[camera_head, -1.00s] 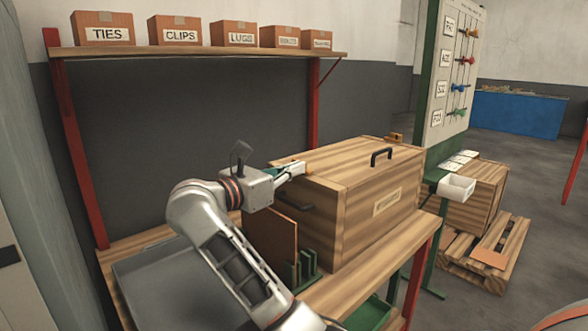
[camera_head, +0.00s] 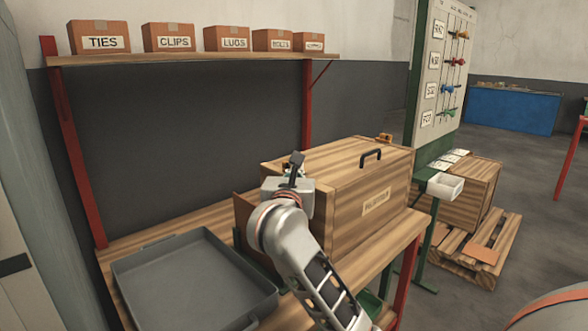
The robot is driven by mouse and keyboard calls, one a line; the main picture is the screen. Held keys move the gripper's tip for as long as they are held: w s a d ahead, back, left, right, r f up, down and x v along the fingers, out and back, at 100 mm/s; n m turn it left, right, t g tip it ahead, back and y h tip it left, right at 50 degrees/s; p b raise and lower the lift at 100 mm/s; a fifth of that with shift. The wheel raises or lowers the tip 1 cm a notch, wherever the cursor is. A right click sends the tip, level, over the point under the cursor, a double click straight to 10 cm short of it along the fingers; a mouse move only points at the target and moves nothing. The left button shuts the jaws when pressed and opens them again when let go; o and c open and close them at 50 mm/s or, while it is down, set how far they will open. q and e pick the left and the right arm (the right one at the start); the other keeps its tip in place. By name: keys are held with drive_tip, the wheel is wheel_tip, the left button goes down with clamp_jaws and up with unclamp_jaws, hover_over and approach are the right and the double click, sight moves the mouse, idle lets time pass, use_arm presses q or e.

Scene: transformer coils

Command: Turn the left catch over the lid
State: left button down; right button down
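The left catch cannot be made out; my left gripper (camera_head: 287,184) and wrist cover the lid's left end. That gripper is at the chest's near left upper corner, pointing away from me. My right gripper is out of view.
A grey tray (camera_head: 195,278) lies on the bench left of my arm. A shelf (camera_head: 190,57) with several labelled boxes is above.

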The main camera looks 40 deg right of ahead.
sight(306, 169)
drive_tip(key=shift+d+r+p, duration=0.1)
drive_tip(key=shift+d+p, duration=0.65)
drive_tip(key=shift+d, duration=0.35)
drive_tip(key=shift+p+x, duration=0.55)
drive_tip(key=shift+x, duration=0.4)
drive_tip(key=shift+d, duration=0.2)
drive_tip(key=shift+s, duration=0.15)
